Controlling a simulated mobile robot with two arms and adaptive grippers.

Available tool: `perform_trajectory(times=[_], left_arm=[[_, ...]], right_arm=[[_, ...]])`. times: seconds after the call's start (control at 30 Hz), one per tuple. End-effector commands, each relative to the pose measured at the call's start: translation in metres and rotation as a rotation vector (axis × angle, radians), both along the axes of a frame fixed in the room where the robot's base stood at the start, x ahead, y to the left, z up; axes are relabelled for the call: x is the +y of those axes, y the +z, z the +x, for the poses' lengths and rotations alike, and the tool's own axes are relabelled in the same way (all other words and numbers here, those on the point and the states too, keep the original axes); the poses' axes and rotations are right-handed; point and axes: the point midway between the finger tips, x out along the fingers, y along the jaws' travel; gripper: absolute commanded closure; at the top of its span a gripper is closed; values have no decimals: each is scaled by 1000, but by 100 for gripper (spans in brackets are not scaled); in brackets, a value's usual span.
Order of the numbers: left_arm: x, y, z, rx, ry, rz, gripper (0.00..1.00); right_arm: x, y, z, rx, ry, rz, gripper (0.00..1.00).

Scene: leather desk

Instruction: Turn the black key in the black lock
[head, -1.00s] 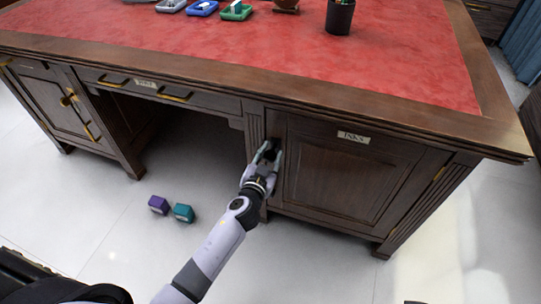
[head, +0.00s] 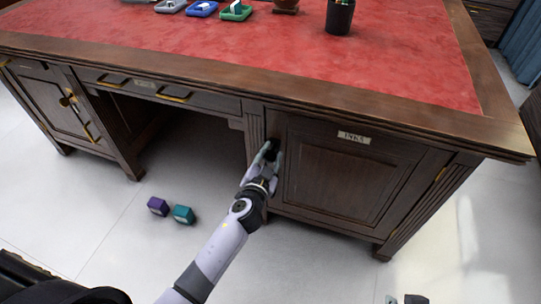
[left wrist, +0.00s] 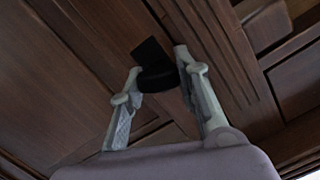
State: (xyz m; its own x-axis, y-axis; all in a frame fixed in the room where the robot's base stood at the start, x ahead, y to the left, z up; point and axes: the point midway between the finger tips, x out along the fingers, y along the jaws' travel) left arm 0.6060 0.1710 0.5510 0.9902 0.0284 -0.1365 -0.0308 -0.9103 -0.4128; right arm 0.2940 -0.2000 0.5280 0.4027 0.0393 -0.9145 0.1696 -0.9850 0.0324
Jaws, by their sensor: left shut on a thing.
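The black lock shows as a dark square plate (left wrist: 150,50) on the wooden cabinet front in the left wrist view. The black key's rounded head (left wrist: 158,78) stands in front of that plate, between my left fingertips. My left gripper (left wrist: 160,82) is shut on the key head. In the head view the left gripper (head: 268,156) is at the left edge of the INKS door, and its fingers partly hide the dark key and lock (head: 273,146). The key's shaft is hidden.
The cabinet door (head: 345,185) with the INKS label (head: 353,138) looks closed. The red-topped desk (head: 300,50) overhangs above the gripper. A purple box (head: 157,206) and a teal box (head: 183,214) sit on the floor to the left.

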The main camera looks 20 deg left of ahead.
Motion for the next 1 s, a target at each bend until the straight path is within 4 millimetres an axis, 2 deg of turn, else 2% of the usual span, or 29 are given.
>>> perform_trajectory(times=[0.5, 1.0], left_arm=[[0, 0, 0, -4, -1, 88, 95], [0, 0, 0, -4, 0, 106, 95]], right_arm=[[7, 6, 21, -93, 7, 21, 100], [8, 6, 22, -101, 9, 25, 100]])
